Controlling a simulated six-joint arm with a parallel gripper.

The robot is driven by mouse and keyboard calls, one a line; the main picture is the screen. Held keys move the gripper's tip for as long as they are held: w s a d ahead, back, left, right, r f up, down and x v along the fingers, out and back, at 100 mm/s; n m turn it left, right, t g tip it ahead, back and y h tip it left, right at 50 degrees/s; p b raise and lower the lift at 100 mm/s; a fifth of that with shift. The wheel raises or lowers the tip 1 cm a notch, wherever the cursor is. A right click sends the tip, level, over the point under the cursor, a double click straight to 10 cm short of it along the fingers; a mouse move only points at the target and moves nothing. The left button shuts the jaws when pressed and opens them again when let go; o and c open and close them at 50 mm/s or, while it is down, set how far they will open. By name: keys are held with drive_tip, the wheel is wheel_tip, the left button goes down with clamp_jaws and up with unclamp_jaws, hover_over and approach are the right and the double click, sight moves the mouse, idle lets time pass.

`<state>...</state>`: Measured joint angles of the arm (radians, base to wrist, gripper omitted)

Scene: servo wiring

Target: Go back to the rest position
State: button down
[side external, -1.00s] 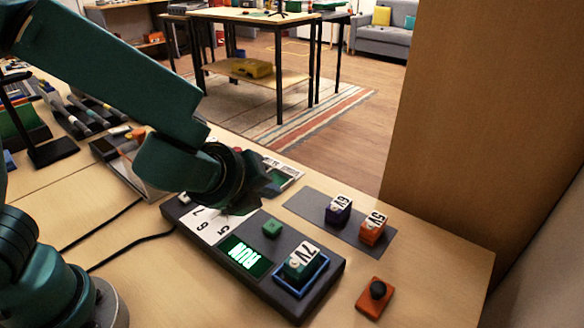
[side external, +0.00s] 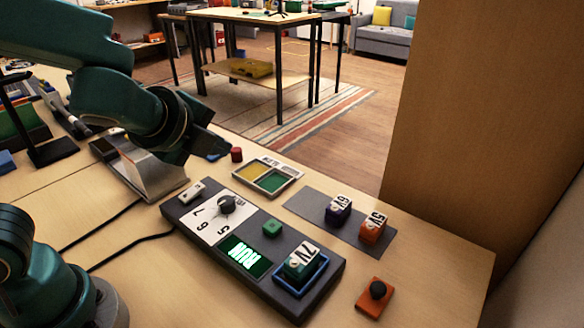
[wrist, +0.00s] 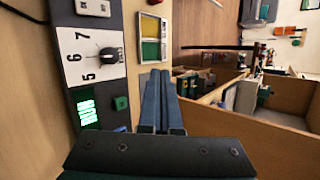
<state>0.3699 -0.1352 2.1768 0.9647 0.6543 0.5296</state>
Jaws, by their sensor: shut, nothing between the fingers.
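The panel carries a black knob (side external: 227,204) on a white dial marked 5, 6 and 7, which also shows in the wrist view (wrist: 107,53). A display (side external: 245,256) glows green with RUN. A green block marked 7V (side external: 301,261) sits in the blue-rimmed socket at the panel's near end.
Purple (side external: 338,209) and orange (side external: 373,228) blocks stand on a grey mat. A tray with yellow and green sections (side external: 268,176) and a red cylinder (side external: 237,154) stand behind the panel. An orange box with a black button (side external: 374,297) is at front right.

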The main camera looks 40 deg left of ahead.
drive_tip(key=s+a+r+n+g, duration=0.1)
drive_tip(key=s+a+n+g, duration=0.15)
drive_tip(key=s+n, duration=0.65)
drive_tip(key=s+d+f+n+h, duration=0.1)
drive_tip(key=s+d+n+h, duration=0.2)
drive_tip(key=n, duration=0.5)
drive_tip(key=shift+s+d+f+n+g, duration=0.3)
drive_tip(key=shift+s+d+n+g, duration=0.15)
drive_tip(key=shift+s+d, duration=0.2)
idle(2.4)
